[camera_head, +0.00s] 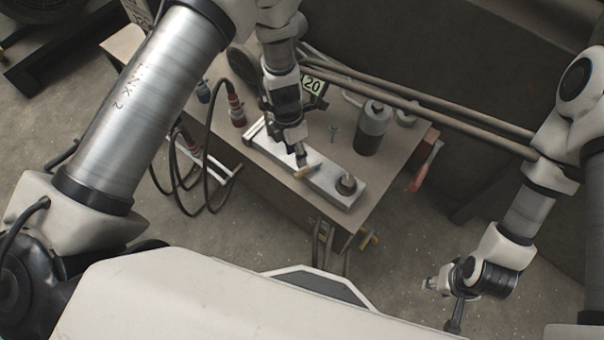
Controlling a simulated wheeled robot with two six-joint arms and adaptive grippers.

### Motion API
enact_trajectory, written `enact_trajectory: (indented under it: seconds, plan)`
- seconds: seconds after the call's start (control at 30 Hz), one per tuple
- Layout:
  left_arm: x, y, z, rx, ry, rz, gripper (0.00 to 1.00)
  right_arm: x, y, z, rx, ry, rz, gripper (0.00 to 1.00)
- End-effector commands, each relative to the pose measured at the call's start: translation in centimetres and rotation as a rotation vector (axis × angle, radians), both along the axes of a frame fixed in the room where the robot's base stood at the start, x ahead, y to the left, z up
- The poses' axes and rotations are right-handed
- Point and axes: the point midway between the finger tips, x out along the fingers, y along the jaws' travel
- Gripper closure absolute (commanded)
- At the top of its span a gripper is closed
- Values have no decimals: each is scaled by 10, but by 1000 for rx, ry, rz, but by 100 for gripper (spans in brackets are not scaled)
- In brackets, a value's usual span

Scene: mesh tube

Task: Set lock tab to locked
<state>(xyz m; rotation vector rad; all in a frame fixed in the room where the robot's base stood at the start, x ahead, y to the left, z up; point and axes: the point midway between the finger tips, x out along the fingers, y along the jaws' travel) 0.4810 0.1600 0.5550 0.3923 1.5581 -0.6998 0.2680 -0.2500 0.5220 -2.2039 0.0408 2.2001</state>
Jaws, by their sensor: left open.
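A flat silver metal plate (331,183) lies on the table, with a small brass-coloured tab (307,172) on it and a round dark knob (346,185) at its right end. I take the brass piece to be the lock tab; its setting is too small to read. My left gripper (300,158) points down over the plate, its tips right at the tab. Whether they touch it I cannot tell. The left fingers partly hide the plate behind them. My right gripper (441,300) hangs at the lower right, off the table and away from the plate.
Black cables (208,150) loop off the left edge. A red-handled tool (424,168) is at the right edge.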

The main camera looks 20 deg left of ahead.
Motion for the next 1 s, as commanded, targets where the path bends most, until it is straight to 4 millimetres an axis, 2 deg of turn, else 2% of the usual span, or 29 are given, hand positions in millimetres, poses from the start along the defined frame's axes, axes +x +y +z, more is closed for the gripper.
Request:
enact_trajectory:
  seconds: [0.3,0.43,0.63,0.67,0.7,0.77,0.8,1.0]
  plan:
    - [-9,-9,-58,3,3,-1,55,0,0,-10,0,0,-2,60]
    - [-10,-10,-67,2,3,-3,55,0,0,-11,0,0,-1,60]
    - [-10,-10,-68,3,2,-3,55,0,0,-11,0,0,-1,60]
    - [-10,-10,-68,3,2,-3,58,0,0,-11,0,0,-1,60]
    - [-10,-10,-68,3,2,-3,72,0,0,-11,0,0,-2,60]
    - [-10,-10,-68,3,2,-3,94,0,0,-11,0,0,-2,60]
    - [-10,-10,-68,3,2,-3,100,0,0,-11,0,0,-1,60]
    - [-10,-10,-68,3,2,-3,100,0,0,-11,0,0,-2,60]
